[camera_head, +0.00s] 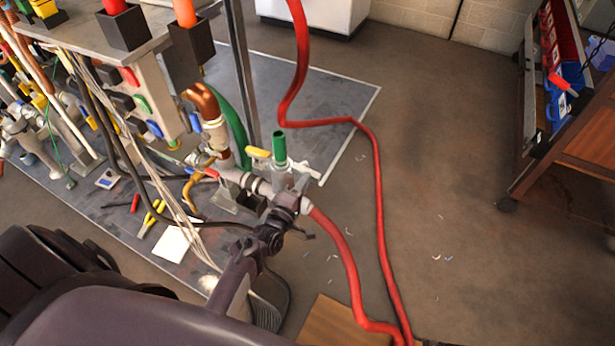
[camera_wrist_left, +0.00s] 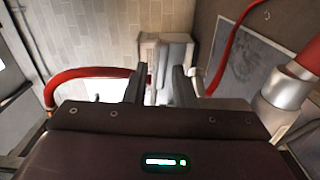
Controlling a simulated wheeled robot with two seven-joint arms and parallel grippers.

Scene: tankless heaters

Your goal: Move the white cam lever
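The white cam lever (camera_head: 308,170) sticks out to the right from a grey and white pipe fitting with a green upright hose end (camera_head: 280,147). My left gripper (camera_head: 292,203) is just below and in front of this fitting, partly overlapping it in the head view. In the left wrist view, the two dark fingers of my left gripper (camera_wrist_left: 160,88) stand apart. A pale upright part shows between and beyond them; I cannot tell whether it is the lever or whether the fingers touch it. My right gripper is not in view.
A red hose (camera_head: 350,262) runs from the fitting to the lower right, and another loops behind. A yellow lever (camera_head: 258,152) sits left of the green hose end. Pipes and cables crowd the left. A wooden cart (camera_head: 582,140) stands at right, with open floor between.

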